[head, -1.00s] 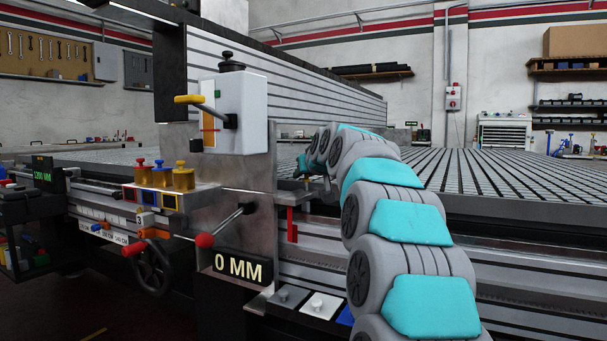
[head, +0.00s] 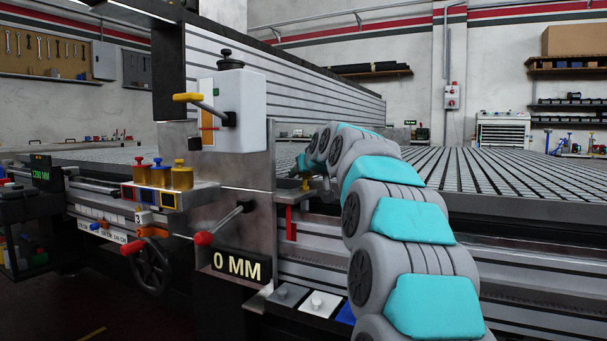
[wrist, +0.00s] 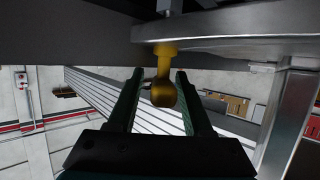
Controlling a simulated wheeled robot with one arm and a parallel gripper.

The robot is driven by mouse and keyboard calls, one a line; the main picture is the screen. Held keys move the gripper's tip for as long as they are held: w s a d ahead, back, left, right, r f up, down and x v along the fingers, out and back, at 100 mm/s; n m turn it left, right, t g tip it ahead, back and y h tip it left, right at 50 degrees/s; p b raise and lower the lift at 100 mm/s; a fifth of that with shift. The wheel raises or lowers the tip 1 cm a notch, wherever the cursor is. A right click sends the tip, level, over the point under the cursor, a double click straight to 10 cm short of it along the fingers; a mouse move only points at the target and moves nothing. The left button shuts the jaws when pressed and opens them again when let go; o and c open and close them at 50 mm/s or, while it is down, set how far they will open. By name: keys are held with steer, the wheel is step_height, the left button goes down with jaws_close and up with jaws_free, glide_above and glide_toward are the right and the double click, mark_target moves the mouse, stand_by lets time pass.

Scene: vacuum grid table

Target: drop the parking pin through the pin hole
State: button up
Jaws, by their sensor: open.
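The parking pin (wrist: 163,92) is brass-coloured with a round knob. In the wrist view, which looks upside down, its collar is against the edge of a grey metal plate (wrist: 240,32). A short steel piece shows beyond the plate in line with the pin. The knob is between the two fingers of my gripper (wrist: 158,78), with a gap on each side. My gripper is open. In the head view a small brass piece (head: 306,185) shows at the ledge below my gripper (head: 303,164). The pin hole itself is hidden.
A grey upright with a white box (head: 235,110) and yellow-handled lever stands left of my arm. A red-knobbed lever (head: 205,239) and a "0 MM" sign (head: 238,266) are lower. Brass weights (head: 181,175) stand further left. The slatted table (head: 510,170) stretches right.

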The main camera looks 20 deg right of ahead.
steer(key=d+v, duration=0.1)
steer(key=v, duration=0.6)
steer(key=shift+s+a+p, duration=0.3)
steer(key=shift+a+p, duration=0.05)
steer(key=shift+a, duration=0.1)
steer(key=shift+r, duration=0.1)
